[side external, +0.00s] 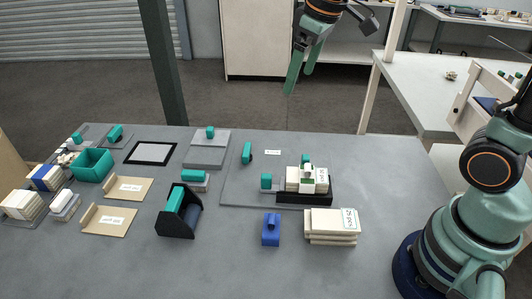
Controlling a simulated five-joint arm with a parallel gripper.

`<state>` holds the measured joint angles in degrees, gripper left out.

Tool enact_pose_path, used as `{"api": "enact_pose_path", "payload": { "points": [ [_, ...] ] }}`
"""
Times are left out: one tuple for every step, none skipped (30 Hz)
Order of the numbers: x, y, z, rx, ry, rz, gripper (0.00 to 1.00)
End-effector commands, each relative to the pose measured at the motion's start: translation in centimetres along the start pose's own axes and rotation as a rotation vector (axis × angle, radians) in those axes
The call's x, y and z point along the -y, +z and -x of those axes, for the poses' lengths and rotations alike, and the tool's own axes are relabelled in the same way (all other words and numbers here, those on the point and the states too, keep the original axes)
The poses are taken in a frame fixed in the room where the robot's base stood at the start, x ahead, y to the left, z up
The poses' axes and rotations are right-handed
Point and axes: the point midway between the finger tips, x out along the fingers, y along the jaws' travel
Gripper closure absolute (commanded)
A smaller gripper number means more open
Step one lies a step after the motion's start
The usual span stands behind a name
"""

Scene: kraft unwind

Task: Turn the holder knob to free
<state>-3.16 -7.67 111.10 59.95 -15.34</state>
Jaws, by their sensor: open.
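My gripper (300,79) hangs open and empty high above the back of the table, its two teal fingers pointing down. It is well apart from everything on the table. A grey plate (240,187) lies right of the table's middle. On it stands a black holder (304,198) with cream blocks (300,179) and a teal-and-white piece on top. A small teal upright piece (266,182) stands at its left, and a teal handle (247,152) stands behind, beside a white label (273,152). I cannot tell which teal piece is the holder knob, or its setting; the labels are unreadable.
A blue block (271,230) and a cream stack (331,226) stand in front of the plate. A black stand (181,211), a teal bin (92,165), kraft trays and blocks fill the left. A dark post (163,62) rises behind the table. The front edge is clear.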

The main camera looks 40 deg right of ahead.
Motion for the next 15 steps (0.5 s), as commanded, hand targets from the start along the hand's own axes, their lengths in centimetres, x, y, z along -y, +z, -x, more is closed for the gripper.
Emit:
{"api": "enact_pose_path", "payload": {
  "points": [
    [0.0, -1.2, -0.9, 0.027, -0.010, 0.034, 0.00],
    [-0.1, -1.9, -1.3, 0.038, -0.014, 0.055, 0.00],
    [-0.1, -2.7, -2.0, 0.055, -0.021, 0.083, 0.00],
    [-0.1, -3.3, -2.5, 0.066, -0.026, 0.103, 0.00],
    [0.0, -4.0, -3.0, 0.078, -0.032, 0.124, 0.00],
    [0.0, -4.7, -3.8, 0.094, -0.039, 0.152, 0.00],
    [0.0, -5.3, -4.4, 0.105, -0.045, 0.171, 0.00],
    [0.0, -5.8, -5.1, 0.117, -0.050, 0.193, 0.00],
    [0.1, -6.5, -6.0, 0.133, -0.059, 0.219, 0.00],
    [0.2, -7.0, -6.7, 0.143, -0.065, 0.240, 0.00],
    [0.3, -7.4, -7.4, 0.155, -0.071, 0.261, 0.00],
    [0.4, -8.0, -8.4, 0.170, -0.080, 0.288, 0.00],
    [0.5, -8.4, -9.2, 0.181, -0.087, 0.309, 0.00],
    [0.6, -8.7, -9.9, 0.191, -0.093, 0.327, 0.00],
    [0.7, -9.1, -10.9, 0.204, -0.101, 0.351, 0.00]
  ]
}}
